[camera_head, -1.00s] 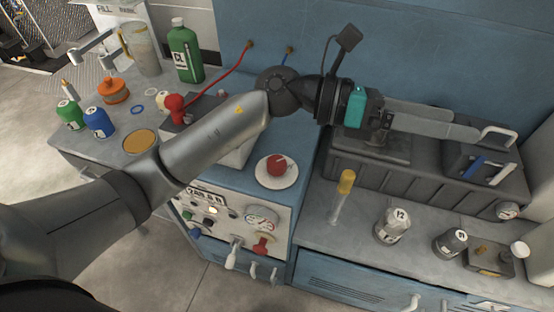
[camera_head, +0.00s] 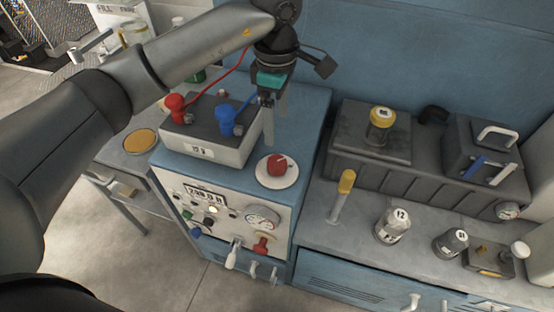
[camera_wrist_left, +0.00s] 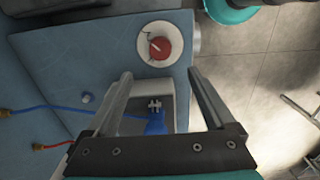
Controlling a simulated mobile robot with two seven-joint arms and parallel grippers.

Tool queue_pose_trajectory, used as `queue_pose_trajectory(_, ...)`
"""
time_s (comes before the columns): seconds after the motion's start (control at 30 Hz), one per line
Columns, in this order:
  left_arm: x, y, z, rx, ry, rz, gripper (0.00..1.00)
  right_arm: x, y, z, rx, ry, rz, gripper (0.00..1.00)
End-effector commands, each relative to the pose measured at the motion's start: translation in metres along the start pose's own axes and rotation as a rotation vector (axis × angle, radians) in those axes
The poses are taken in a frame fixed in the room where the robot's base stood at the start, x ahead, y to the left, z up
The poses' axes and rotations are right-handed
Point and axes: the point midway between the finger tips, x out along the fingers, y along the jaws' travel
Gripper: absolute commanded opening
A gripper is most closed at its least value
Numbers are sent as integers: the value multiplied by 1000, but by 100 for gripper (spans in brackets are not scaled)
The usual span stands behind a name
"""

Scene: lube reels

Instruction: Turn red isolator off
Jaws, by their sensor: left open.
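The red isolator (camera_head: 277,165) is a round red knob on a white round plate, on top of the blue cabinet (camera_head: 310,110). It also shows in the left wrist view (camera_wrist_left: 159,47), near the top, with a pale line across the knob. My left gripper (camera_head: 274,138) points down above the cabinet, just behind the isolator in the head view. Its two fingers are apart with nothing between them, and it does not touch the knob. In the left wrist view the finger tips (camera_wrist_left: 160,75) lie below the isolator. My right gripper is not in view.
A grey battery box (camera_head: 205,138) with red (camera_head: 175,108) and blue (camera_head: 228,120) clamps and cables stands left of the gripper. The cabinet front has a gauge (camera_head: 262,217) and levers. A bench with bottles (camera_head: 392,226) and a dark case (camera_head: 440,165) is at the right.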

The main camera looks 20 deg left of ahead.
Motion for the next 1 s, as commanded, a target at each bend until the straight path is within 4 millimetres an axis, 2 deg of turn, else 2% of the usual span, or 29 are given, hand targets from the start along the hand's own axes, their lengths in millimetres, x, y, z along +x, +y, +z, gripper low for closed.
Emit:
queue_pose_trajectory(0.3,71,-2,2,0,-3,-7,88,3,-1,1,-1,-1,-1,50)
queue_pose_trajectory(0.5,108,-2,2,1,-4,-5,88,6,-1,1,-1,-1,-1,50)
queue_pose_trajectory(0.7,128,-1,2,1,-4,-1,88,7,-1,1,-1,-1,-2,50)
queue_pose_trajectory(1.0,133,0,2,1,-4,0,88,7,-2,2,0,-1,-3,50)
